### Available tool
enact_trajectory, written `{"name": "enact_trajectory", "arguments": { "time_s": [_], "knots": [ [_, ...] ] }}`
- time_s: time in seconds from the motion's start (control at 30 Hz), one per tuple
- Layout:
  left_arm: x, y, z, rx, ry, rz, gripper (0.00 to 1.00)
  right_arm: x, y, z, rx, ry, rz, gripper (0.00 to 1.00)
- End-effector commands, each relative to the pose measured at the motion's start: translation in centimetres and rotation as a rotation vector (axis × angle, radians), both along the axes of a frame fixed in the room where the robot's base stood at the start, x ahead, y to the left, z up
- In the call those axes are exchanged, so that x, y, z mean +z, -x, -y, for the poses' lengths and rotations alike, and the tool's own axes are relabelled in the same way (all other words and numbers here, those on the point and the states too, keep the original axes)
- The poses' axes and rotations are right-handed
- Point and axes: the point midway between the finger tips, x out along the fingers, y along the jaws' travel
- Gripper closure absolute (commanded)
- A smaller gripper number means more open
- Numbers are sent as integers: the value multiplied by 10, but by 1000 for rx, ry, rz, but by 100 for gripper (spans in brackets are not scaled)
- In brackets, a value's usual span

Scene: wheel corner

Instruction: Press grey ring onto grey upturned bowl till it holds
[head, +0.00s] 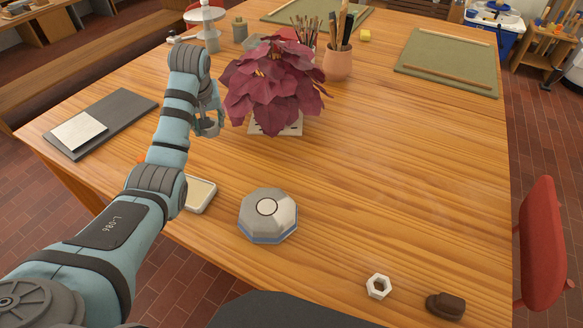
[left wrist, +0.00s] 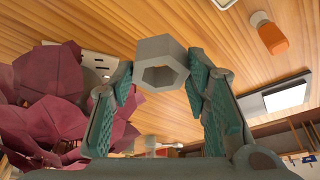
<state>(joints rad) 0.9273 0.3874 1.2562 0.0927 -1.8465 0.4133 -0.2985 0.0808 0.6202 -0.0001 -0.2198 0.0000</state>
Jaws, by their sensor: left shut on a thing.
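The grey ring (left wrist: 151,47) is hexagonal with an open middle and sits between the fingertips of my left gripper in the left wrist view. My left gripper (head: 208,124) is shut on it, above the table just left of the plant; in the head view the ring is small and partly hidden by the fingers. The grey upturned bowl (head: 252,213) is faceted, with a round disc on top and a blue band at its foot. It stands on the table near the front edge, apart from and nearer than the gripper. My right gripper is in neither view.
A dark red leafy plant (head: 272,85) stands close to the right of my left gripper. A white hexagonal ring (head: 379,286) and a dark brown block (head: 446,305) lie at the front right. A shallow pale tray (head: 200,194) lies left of the bowl.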

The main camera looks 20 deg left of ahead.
Motion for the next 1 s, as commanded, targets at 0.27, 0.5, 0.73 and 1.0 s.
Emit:
{"name": "enact_trajectory", "arguments": {
  "time_s": [0.27, 0.5, 0.73, 1.0],
  "knots": [
    [-38, 21, 85, -783, 12, -5, 85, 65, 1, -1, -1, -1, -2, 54],
    [-66, 67, 165, -1465, 17, 0, 85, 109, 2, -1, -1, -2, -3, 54],
    [-80, 82, 184, -1636, 11, -1, 85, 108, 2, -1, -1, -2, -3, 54],
    [-109, 83, 183, -1633, 10, -3, 85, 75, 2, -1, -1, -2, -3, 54]
  ]
}}
